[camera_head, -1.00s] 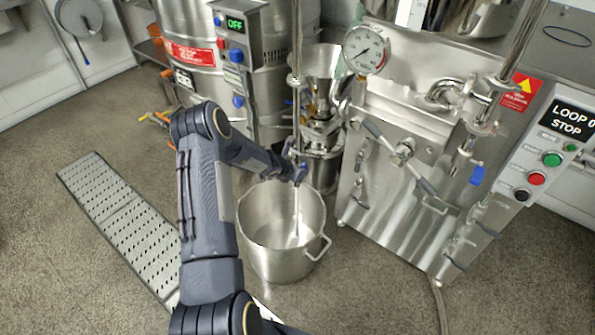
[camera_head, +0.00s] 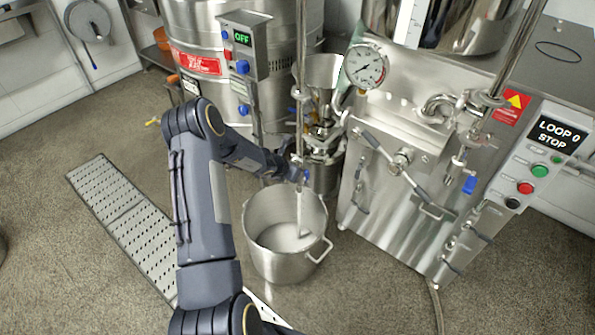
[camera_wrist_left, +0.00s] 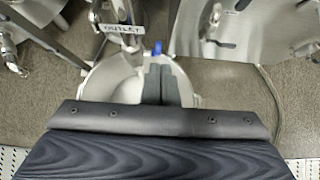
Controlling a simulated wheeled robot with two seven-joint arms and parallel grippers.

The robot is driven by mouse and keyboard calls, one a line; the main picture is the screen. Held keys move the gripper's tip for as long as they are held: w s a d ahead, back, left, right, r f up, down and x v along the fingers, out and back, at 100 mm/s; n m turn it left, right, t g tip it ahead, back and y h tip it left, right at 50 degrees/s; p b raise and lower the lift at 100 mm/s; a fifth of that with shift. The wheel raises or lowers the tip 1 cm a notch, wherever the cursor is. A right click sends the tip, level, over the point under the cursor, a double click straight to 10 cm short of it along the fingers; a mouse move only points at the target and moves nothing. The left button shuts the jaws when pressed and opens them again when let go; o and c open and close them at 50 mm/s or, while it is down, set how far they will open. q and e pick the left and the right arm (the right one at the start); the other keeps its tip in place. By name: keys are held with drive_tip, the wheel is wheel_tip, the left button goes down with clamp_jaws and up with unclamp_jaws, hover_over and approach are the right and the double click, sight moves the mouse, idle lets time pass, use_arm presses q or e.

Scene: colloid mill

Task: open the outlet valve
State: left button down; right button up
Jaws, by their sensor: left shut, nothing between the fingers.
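The outlet valve shows in the left wrist view by its white OUTLET label (camera_wrist_left: 122,29) and a blue handle (camera_wrist_left: 158,47) just beyond my fingertips. My left gripper (camera_wrist_left: 162,70) is shut with nothing between its fingers. Its tips appear at or very close to the blue handle; I cannot tell whether they touch. In the head view my left gripper (camera_head: 297,174) is beside the blue handle (camera_head: 306,175), above the steel pot (camera_head: 262,258). The valve body is mostly hidden there by my wrist. My right gripper is not in view.
The pot stands on the floor with a pale patch inside. The mill cabinet (camera_head: 385,215), with a gauge (camera_head: 366,67) and another blue handle (camera_head: 469,185), stands to the right. A steel vessel with an OFF control box (camera_head: 245,45) stands behind. A perforated floor grate (camera_head: 120,215) lies left.

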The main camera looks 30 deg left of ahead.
use_arm(q)
drive_tip(key=v, duration=0.2)
drive_tip(key=shift+s+a+r+p, duration=0.1)
drive_tip(key=shift+s+r+p, duration=0.1)
drive_tip(key=shift+p, duration=0.2)
